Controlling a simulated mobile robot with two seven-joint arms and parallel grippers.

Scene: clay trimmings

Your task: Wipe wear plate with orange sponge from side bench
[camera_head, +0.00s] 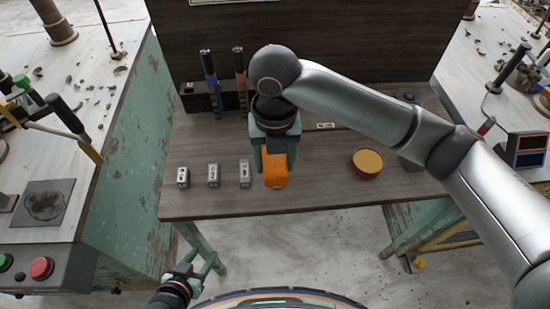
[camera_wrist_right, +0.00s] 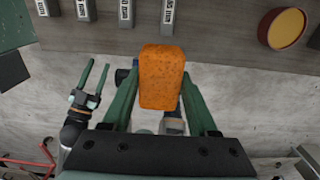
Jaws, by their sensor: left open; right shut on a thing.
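The orange sponge (camera_head: 276,170) is held between the fingers of my right gripper (camera_head: 275,150), above the front edge of the middle bench. In the right wrist view the sponge (camera_wrist_right: 162,75) sits between the two green fingers. A dark square plate (camera_head: 45,203) with a darker stain lies on the left bench; it looks like the wear plate. It is well apart from the sponge. My left gripper (camera_head: 200,268) is low, in front of the middle bench. In the right wrist view it (camera_wrist_right: 92,80) is open and empty.
Several grey labelled blocks (camera_head: 213,175) stand on the middle bench (camera_head: 320,190), with a round orange-topped container (camera_head: 367,162) to the right. The left bench holds clay trimmings, a clamp-like tool (camera_head: 65,120) behind the plate and a red button (camera_head: 41,268) in front.

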